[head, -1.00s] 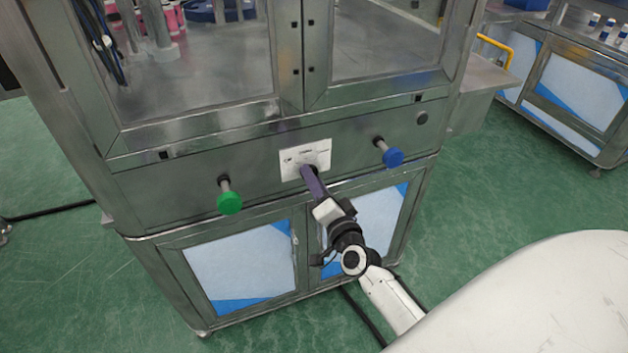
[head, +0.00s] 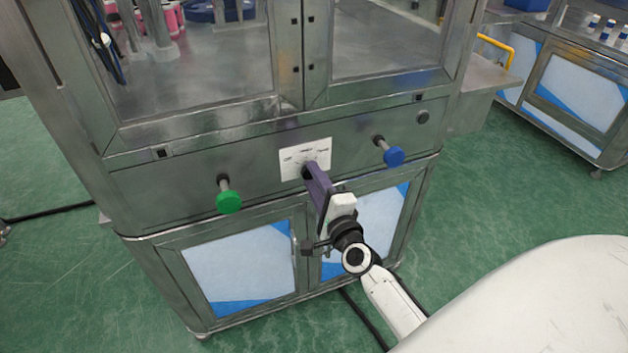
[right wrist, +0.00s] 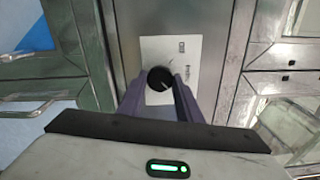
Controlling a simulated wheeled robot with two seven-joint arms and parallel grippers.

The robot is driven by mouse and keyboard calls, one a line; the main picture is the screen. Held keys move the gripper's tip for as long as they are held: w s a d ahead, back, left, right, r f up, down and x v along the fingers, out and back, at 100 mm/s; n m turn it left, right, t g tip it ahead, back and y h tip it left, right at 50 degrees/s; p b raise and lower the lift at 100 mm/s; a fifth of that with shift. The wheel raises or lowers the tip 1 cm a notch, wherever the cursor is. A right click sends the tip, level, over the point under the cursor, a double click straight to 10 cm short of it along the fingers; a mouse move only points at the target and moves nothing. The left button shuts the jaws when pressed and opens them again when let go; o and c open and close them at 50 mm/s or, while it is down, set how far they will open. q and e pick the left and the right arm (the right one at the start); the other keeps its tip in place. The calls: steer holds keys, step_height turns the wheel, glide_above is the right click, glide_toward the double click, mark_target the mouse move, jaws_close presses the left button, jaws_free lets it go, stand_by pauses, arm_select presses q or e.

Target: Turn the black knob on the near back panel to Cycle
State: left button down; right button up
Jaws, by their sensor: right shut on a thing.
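The black knob (right wrist: 160,79) sits on a white label plate (head: 294,157) on the machine's metal panel. In the right wrist view a light pointer line on its face points toward the upper right of the picture. My right gripper (head: 309,172) is shut on the knob, with its purple fingers on either side of it; it also shows in the right wrist view (right wrist: 160,86). In the head view the fingers hide most of the knob. The print on the plate is too small to read. My left gripper is not in view.
A green button (head: 229,202) sticks out left of the plate and a blue button (head: 393,156) sticks out right of it. Cabinet doors (head: 243,268) lie below. Another machine (head: 572,85) stands at the right, across green floor.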

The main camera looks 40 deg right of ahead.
stand_by(0.5)
steer(key=o, duration=1)
steer(key=shift+o, duration=0.2)
steer(key=v, duration=1)
steer(key=shift+s+b, duration=0.15)
steer(key=shift+b, duration=0.2)
